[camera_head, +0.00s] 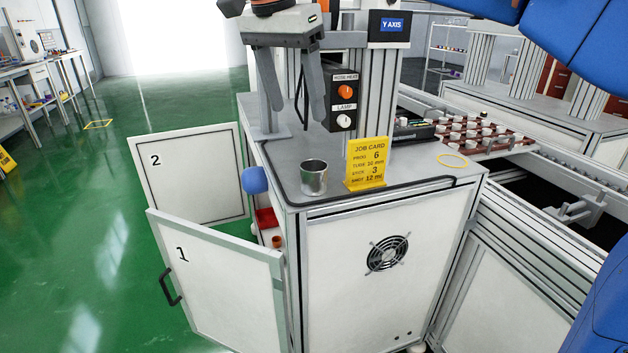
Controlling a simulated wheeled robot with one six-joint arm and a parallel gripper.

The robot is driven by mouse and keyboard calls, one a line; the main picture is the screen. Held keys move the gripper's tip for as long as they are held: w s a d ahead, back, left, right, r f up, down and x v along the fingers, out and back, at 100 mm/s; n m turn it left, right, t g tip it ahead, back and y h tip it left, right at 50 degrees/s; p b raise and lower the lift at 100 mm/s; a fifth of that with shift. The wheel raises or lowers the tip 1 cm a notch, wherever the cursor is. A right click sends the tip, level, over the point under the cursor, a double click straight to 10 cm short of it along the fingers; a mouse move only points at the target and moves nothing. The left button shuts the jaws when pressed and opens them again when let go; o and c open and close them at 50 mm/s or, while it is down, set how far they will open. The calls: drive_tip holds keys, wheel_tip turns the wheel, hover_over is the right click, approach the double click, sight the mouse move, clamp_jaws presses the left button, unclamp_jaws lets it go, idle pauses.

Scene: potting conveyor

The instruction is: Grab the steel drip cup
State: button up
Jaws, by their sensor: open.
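The steel drip cup (314,181) is a small shiny metal cup standing upright on the grey top of the white cabinet, near its front left corner. My gripper (297,118) hangs at the top centre with its two grey fingers pointing down. The fingers are spread apart with nothing between them. In the picture the fingertips are above the cup and apart from it; the exact depth between them is hard to tell.
A yellow job card (367,163) stands just right of the cup. A black control box (345,90) with knobs is behind. Two cabinet doors, marked 1 (215,285) and 2 (190,180), stand open at the left.

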hover_over(313, 167)
drive_tip(key=s+a, duration=0.1)
drive_tip(key=s, duration=0.3)
drive_tip(key=x, duration=0.3)
drive_tip(key=s+a+x, duration=0.1)
drive_tip(key=x, duration=0.3)
drive_tip(key=s+x, duration=0.1)
drive_tip(key=x, duration=0.3)
drive_tip(key=shift+a+f, duration=0.25)
drive_tip(key=shift+f, duration=0.2)
drive_tip(key=x, duration=0.4)
drive_tip(key=shift+d, duration=0.35)
drive_tip(key=shift+w+f, duration=0.15)
drive_tip(key=shift+f, duration=0.45)
drive_tip(key=c, duration=1.1)
